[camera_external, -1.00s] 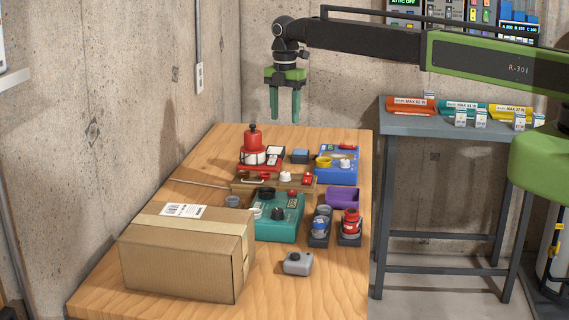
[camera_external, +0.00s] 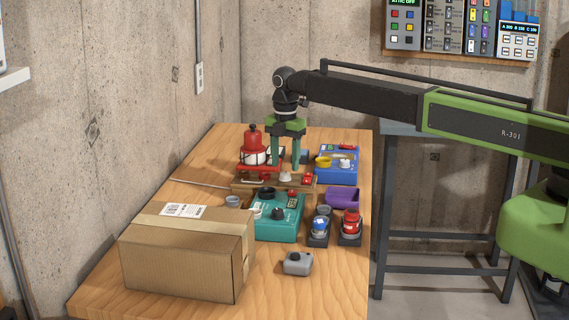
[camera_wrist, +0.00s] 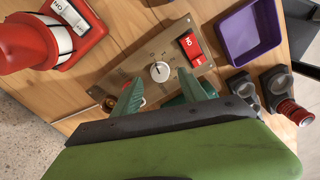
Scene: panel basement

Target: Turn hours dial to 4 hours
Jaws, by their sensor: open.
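A low brown panel (camera_external: 245,187) lies on the table and carries a white round dial (camera_external: 285,177) with a dark pointer line. In the wrist view the white dial (camera_wrist: 160,71) sits mid-panel, its pointer toward the top of the picture; I cannot read its marks. A red rocker switch (camera_wrist: 191,46) is beside it. My gripper (camera_external: 286,166) points down with its two green fingers apart, just above the panel. In the wrist view my gripper (camera_wrist: 159,84) spans the dial's near side, holding nothing. Its body hides the near part of the panel.
A red device (camera_external: 258,154) stands behind left, and a blue box (camera_external: 337,168) behind right. A teal box (camera_external: 279,226) with black knobs is in front. A purple bin (camera_external: 342,197) stands to the right. A cardboard box (camera_external: 185,255) fills the front left.

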